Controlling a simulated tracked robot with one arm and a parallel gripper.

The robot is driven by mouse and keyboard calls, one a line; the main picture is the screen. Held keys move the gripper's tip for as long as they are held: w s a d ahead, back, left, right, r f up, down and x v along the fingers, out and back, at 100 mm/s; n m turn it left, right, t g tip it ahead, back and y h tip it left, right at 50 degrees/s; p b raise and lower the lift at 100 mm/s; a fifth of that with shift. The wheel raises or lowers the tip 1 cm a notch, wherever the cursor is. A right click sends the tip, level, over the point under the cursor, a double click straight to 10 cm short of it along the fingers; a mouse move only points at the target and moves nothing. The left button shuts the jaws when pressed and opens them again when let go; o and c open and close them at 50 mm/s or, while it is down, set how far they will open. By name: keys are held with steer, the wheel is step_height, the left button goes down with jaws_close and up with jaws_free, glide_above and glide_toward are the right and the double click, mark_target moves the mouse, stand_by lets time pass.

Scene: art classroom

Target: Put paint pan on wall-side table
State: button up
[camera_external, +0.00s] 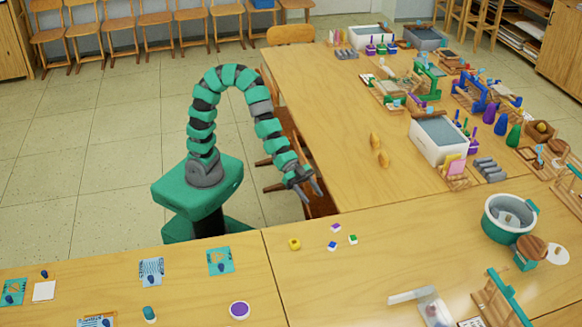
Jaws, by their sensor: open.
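My gripper (313,196) hangs at the end of my green and black arm, open and empty, over the gap by the table corner. A small round white dish with purple in it (239,310) lies on the front left table (190,300); it may be the paint pan, but I cannot tell for sure. My gripper is well apart from it, farther back and to the right. A long table (330,120) runs toward the back of the room; I cannot tell whether it is the wall-side table.
Small coloured blocks (333,245) lie on the front right table (345,290). Chairs (155,30) line the back wall.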

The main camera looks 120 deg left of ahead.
steer(key=shift+r, duration=0.1)
steer(key=w+a+r+n+t+y, duration=0.1)
steer(key=a+r+y, duration=0.3)
steer(key=r, duration=0.8)
steer(key=a+r+n+y, duration=0.15)
steer(key=a+r, duration=0.35)
steer(key=r, duration=0.6)
steer(key=s+d+r, duration=0.1)
steer(key=s+r, duration=0.3)
steer(key=r, duration=0.3)
steer(key=s+d+r+n+t, duration=0.1)
steer(key=s+d+r, duration=0.1)
steer(key=r, duration=0.5)
steer(key=s+d+r+n+t, duration=0.1)
steer(key=s+d+r, duration=0.1)
steer(key=s+r, duration=0.3)
step_height(320, 180, up, 3)
steer(key=shift+s, duration=0.3)
steer(key=shift+a, duration=0.1)
